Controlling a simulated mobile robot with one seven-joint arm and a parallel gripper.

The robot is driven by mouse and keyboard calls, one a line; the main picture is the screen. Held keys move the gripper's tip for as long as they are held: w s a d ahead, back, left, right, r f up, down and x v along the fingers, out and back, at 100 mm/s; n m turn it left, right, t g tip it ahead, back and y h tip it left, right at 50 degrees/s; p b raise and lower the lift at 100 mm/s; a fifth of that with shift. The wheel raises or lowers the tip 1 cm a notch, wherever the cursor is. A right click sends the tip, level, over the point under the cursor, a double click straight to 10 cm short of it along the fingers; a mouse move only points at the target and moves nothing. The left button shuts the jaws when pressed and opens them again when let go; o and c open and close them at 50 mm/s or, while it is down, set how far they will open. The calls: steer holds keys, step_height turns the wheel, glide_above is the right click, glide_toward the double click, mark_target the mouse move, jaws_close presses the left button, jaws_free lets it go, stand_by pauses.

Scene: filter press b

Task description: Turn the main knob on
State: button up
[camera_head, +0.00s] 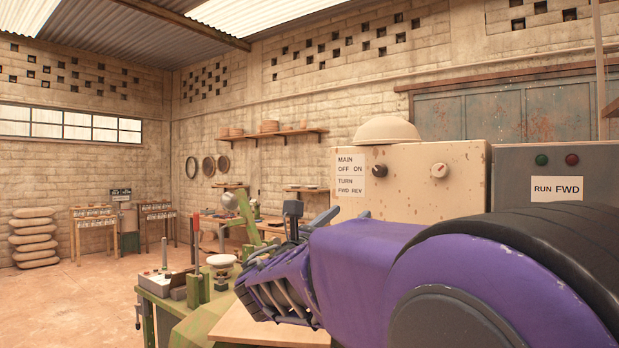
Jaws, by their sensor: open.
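A cream, rust-spotted control box (410,200) stands at the centre right. Its front carries a dark round knob (379,170), beside a white label (350,178) reading MAIN OFF ON and TURN FWD REV. Which way the dark knob is set is too small to tell. My gripper (311,213) is open and empty. It is left of and lower than the dark knob, apart from the box. My purple arm hides the lower part of the box.
A grey panel (540,165) with green and red buttons and a RUN FWD sign stands to the right. A cream bowl-shaped object (388,131) rests on the box. A green workbench (190,312) with tools lies lower left.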

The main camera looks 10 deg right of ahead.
mark_target(377, 173)
steer(key=shift+n+t, duration=0.3)
steer(key=shift+n, duration=0.3)
steer(key=p+x, duration=0.1)
steer(key=x, duration=0.4)
steer(key=r+x, duration=0.1)
steer(key=x, duration=0.5)
steer(key=a+p+x, duration=0.1)
steer(key=x, duration=0.5)
steer(key=shift+w+d+r+p, duration=0.2)
steer(key=shift+r+p, duration=0.1)
steer(key=shift+p, duration=0.05)
jaws_close()
